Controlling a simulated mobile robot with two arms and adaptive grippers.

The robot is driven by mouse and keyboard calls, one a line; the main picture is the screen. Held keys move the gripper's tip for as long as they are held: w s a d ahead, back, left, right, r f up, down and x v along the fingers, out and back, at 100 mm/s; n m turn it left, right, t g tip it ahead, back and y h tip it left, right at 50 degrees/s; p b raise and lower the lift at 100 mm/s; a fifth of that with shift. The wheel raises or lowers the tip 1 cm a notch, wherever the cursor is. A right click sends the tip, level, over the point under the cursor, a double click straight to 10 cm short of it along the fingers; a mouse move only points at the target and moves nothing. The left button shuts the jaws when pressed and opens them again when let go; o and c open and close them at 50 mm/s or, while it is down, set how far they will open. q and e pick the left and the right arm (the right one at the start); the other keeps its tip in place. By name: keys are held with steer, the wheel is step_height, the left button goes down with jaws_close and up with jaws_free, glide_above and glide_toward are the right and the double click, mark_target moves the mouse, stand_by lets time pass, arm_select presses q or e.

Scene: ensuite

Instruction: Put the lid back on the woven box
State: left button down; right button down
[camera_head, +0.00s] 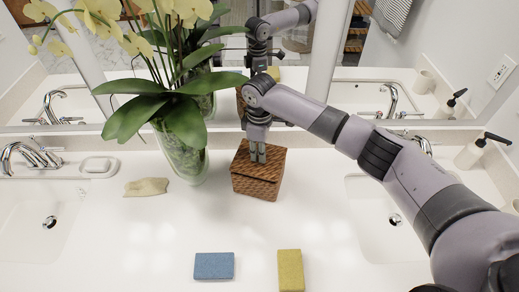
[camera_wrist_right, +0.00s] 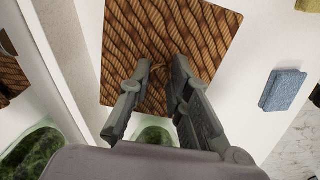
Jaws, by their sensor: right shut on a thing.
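The brown woven box (camera_head: 255,187) stands on the white counter, between the glass vase and the right sink. Its woven lid (camera_head: 272,160) is at the top of the box, roughly in line with it. I cannot tell whether it sits fully flush. My right gripper (camera_head: 258,155) points down over the lid's middle. In the right wrist view the lid (camera_wrist_right: 205,35) fills the upper middle, and my right gripper (camera_wrist_right: 156,74) is shut on its small knob, mostly hidden between the fingertips. My left gripper is not in view.
A glass vase (camera_head: 183,150) with yellow orchids stands close left of the box. A blue sponge (camera_head: 214,266) and a yellow sponge (camera_head: 290,270) lie in front. A beige cloth-like piece (camera_head: 146,187) lies left. The mirror (camera_head: 225,60) is behind. Counter between box and sponges is clear.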

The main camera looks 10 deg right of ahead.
steer(key=shift+f, duration=0.45)
stand_by(0.8)
steer(key=shift+f+p, duration=0.15)
steer(key=shift+p, duration=0.15)
stand_by(0.5)
steer(key=c, duration=1.4)
jaws_free()
steer(key=o, duration=0.5)
steer(key=shift+c, duration=0.2)
